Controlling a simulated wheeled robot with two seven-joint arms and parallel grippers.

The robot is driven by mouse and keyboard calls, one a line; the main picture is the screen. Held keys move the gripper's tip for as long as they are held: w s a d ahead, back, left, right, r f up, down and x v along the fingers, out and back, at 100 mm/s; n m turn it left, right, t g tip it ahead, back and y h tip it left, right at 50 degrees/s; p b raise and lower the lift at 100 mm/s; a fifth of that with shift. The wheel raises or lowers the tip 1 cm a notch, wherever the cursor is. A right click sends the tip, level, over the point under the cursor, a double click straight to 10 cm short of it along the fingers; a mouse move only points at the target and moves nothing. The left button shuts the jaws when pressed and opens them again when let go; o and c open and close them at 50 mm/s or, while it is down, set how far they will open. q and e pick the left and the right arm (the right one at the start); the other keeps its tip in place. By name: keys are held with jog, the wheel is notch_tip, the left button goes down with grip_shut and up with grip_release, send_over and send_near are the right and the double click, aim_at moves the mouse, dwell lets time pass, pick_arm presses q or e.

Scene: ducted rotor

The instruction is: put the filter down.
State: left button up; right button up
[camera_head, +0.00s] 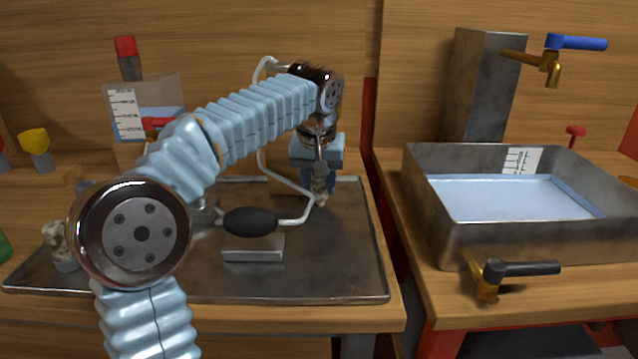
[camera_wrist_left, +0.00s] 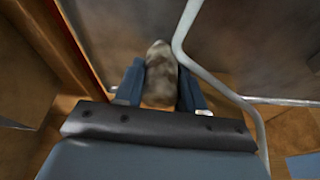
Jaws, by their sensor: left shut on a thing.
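My left gripper (camera_head: 320,180) points down over the back right part of a metal tray (camera_head: 335,275). It is shut on the filter, a mottled grey-brown piece (camera_head: 319,188) with a narrowed lower end. In the left wrist view the filter (camera_wrist_left: 160,75) sits between the two blue fingers (camera_wrist_left: 161,88), its rounded end showing beyond them. The filter looks upright and just above the tray; I cannot tell whether it touches. My right gripper is in neither view.
A black bulb (camera_head: 250,222) on a white tube (camera_head: 298,186) lies by a metal block (camera_head: 253,248) on the tray. A speckled cylinder (camera_head: 60,243) stands at the tray's left. A water-filled metal basin (camera_head: 425,225) is at right. The tray's front right is clear.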

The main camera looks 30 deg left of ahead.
pick_arm(q)
jog(key=shift+f, duration=0.2)
jog(key=o, duration=1)
jog(key=shift+r, duration=0.1)
jog(key=shift+r, duration=0.3)
jog(key=p+v, duration=0.2)
jog(key=v, duration=0.9)
jog(key=shift+s+r, duration=0.15)
jog(key=shift+r, duration=0.1)
